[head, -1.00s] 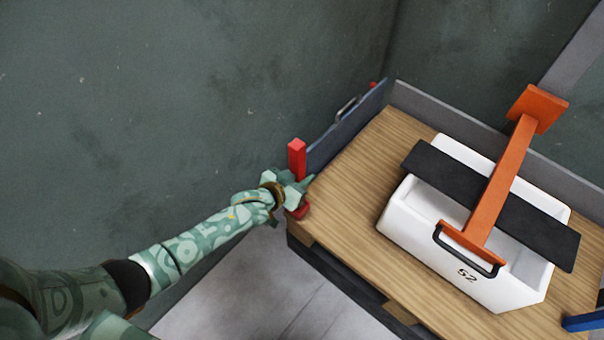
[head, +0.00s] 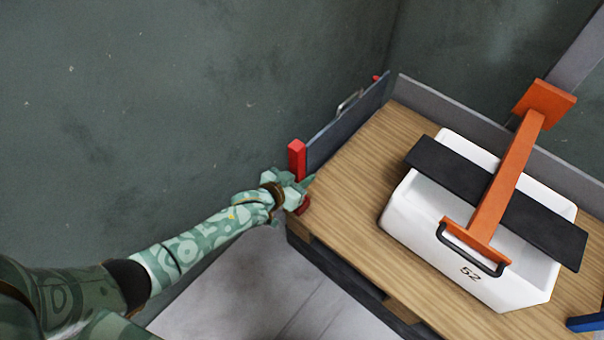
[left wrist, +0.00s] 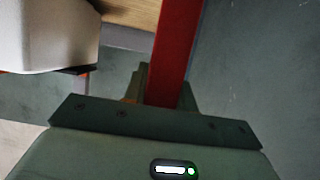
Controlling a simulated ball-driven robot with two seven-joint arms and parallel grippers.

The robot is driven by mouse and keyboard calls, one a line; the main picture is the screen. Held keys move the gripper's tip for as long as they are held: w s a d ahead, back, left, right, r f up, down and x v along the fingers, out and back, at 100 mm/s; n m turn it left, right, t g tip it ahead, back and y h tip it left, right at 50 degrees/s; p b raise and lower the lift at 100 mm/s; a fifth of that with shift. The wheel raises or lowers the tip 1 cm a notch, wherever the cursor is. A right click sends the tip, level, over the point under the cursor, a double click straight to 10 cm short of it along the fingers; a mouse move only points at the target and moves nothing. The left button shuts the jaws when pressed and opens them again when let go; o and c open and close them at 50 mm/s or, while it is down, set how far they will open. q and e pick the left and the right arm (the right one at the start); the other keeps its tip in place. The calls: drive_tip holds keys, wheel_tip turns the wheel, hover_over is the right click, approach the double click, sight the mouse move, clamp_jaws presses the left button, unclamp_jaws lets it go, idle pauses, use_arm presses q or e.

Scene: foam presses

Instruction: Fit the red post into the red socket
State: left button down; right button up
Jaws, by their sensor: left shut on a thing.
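The red post (head: 297,158) stands roughly upright at the near left corner of the wooden table, at the near end of a dark blue-grey panel. My left gripper (head: 297,188) is shut on it low down, and its upper part sticks out above the fingers. In the left wrist view the post (left wrist: 180,45) runs up from between the fingers. A small red piece (head: 304,207) shows just below the gripper at the table corner; I cannot tell whether it is the red socket or the post's lower end. The gripper hides the join. My right gripper is not in view.
The panel (head: 345,123) with a metal handle runs along the table's left edge. A white bin (head: 420,225) marked 52 stands on the wooden table (head: 350,195), under an orange press arm (head: 505,180) and a black board (head: 550,230). A blue part (head: 586,323) is at lower right.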

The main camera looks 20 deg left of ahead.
use_arm(q)
drive_tip(key=c, duration=1.1)
unclamp_jaws()
drive_tip(key=shift+o, duration=0.2)
drive_tip(key=shift+s+a+r+p, duration=0.15)
drive_tip(key=shift+s+r+p, duration=0.15)
drive_tip(key=shift+p, duration=0.1)
drive_tip(key=p+v, duration=0.8)
drive_tip(key=v, duration=0.7)
drive_tip(key=shift+s, duration=0.25)
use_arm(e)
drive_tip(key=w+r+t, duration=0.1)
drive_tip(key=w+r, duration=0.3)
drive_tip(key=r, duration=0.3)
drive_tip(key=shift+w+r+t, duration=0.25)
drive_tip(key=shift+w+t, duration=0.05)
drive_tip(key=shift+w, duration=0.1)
